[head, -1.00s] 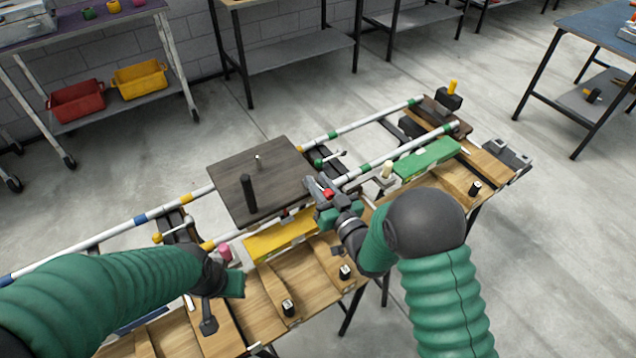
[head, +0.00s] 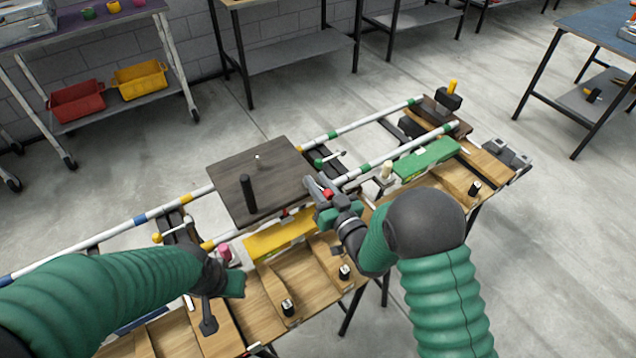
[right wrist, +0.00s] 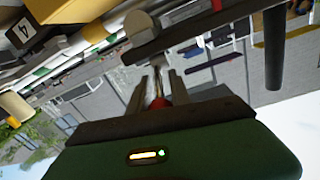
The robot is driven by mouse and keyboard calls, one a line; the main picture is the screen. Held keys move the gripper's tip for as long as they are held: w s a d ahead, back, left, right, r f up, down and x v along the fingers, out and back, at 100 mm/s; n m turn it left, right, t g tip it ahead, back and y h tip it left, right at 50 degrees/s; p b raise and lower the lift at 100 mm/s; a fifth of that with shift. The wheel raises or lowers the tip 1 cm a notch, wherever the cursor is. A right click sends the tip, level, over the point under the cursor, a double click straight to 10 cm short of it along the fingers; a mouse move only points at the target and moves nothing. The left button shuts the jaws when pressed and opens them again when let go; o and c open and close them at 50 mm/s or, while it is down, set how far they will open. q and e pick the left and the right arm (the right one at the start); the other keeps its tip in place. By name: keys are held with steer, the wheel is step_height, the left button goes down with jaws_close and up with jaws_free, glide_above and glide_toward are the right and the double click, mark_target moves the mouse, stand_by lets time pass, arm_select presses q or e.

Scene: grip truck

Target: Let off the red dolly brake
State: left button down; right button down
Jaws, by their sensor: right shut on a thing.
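The dolly is a dark wooden platform (head: 272,172) with a black upright post (head: 247,194), sitting across the white rails in the head view. My right gripper (head: 315,188) is at the platform's right front corner. It is shut on a small red-ended part, the brake lever by its look (head: 327,192); the red end also shows between the fingers in the right wrist view (right wrist: 160,101). The fingers hide much of the lever, so its angle is unclear. My left gripper (head: 212,290) is low at the left over the wooden bench; its fingers are not clear.
White rails (head: 380,156) with coloured bands run along the bench. A yellow block (head: 280,238) and a green block (head: 427,158) lie along the near side. A green-knobbed lever (head: 330,159) stands just right of the platform. Several black-topped pegs line the front.

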arm_select(q)
steer(key=shift+r, duration=0.1)
arm_select(e)
steer(key=shift+s+f, duration=0.1)
steer(key=shift+f, duration=0.15)
